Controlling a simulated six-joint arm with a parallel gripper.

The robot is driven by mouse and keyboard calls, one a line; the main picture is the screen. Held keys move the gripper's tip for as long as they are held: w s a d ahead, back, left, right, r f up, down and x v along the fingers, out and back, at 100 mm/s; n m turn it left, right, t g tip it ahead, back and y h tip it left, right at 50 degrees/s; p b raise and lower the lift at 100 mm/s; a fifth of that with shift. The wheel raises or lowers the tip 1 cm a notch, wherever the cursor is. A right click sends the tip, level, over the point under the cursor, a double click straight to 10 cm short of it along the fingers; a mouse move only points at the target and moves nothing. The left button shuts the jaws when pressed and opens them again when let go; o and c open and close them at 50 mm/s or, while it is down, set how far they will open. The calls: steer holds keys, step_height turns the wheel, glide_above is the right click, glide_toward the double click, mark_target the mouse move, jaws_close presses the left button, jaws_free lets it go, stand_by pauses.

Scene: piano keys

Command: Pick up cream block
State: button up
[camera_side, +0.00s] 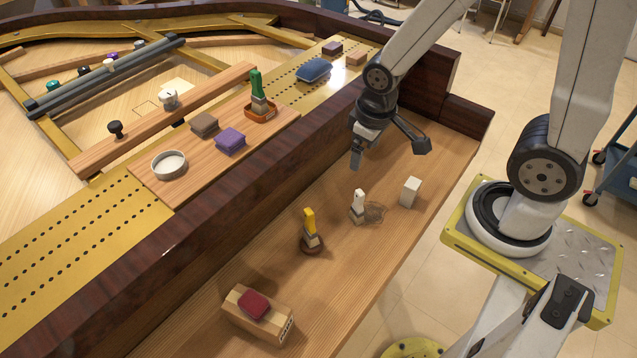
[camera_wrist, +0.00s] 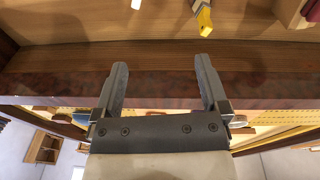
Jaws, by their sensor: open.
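The cream block (camera_side: 410,191) stands upright on the wooden shelf, right of a white-topped piece (camera_side: 358,203). My gripper (camera_side: 390,152) is open and empty above the shelf, up and slightly left of the cream block in the side view and apart from it. In the wrist view my gripper (camera_wrist: 161,66) shows two spread fingers with nothing between them. A small pale piece (camera_wrist: 136,4) is cut off at that view's top edge; I cannot tell whether it is the cream block or the white-topped piece.
A wooden box (camera_side: 258,314) bears a red pad (camera_side: 254,303). A raised dark rail (camera_side: 200,246) borders the shelf. The shelf's right end has free room.

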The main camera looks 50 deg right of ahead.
steer(key=s+d+f+n+g+h, duration=0.3)
steer(key=f+g, duration=0.1)
steer(key=f, duration=0.2)
steer(key=n+g+h, duration=0.1)
steer(key=n+h, duration=0.7)
steer(key=n, duration=0.1)
glide_toward(409, 191)
step_height(409, 191, up, 3)
steer(key=s+d, duration=0.3)
steer(key=f+n+t+h, duration=0.1)
steer(key=f+n, duration=0.1)
steer(key=d+f+n+t, duration=0.1)
steer(key=f+n+t, duration=0.1)
steer(key=f, duration=0.1)
steer(key=shift+w+d+n+t+h, duration=0.1)
steer(key=shift+d+n+t+h, duration=0.05)
steer(key=shift+n+t+h, duration=0.2)
steer(key=shift+f+n+t, duration=0.45)
steer(key=shift+f+n, duration=0.1)
steer(key=shift+f, duration=0.05)
steer(key=shift+d, duration=0.15)
steer(key=shift+x, duration=1.2)
steer(key=shift+x, duration=2.6)
